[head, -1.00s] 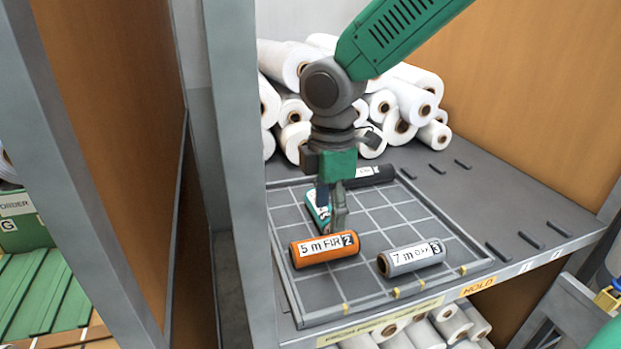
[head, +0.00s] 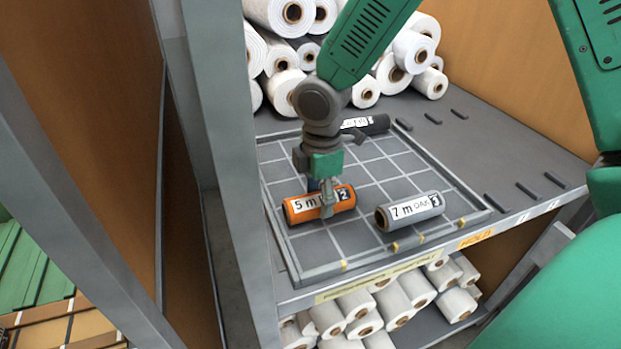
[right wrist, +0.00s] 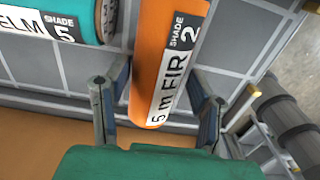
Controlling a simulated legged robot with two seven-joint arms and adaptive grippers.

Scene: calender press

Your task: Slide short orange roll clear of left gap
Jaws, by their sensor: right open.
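The short orange roll (head: 300,209), labelled 5 m FIR 2, lies at the left front of the gridded tray (head: 345,238), close to the tray's left rim. My right gripper (head: 326,200) is down over it, open, one finger showing in front of the roll. In the right wrist view, the orange roll (right wrist: 168,50) runs between the two spread fingers of my right gripper (right wrist: 157,112). Gaps show beside it, narrower on the left finger's side; contact cannot be told. My left gripper is not in view.
A grey roll (head: 412,210), labelled 7 m OAK 3, lies just right of the orange one. A teal ELM roll (right wrist: 55,22) lies beside it in the wrist view. A black roll (head: 372,124) lies at the tray's back. A grey post (head: 215,150) stands left; white rolls (head: 405,50) are stacked behind.

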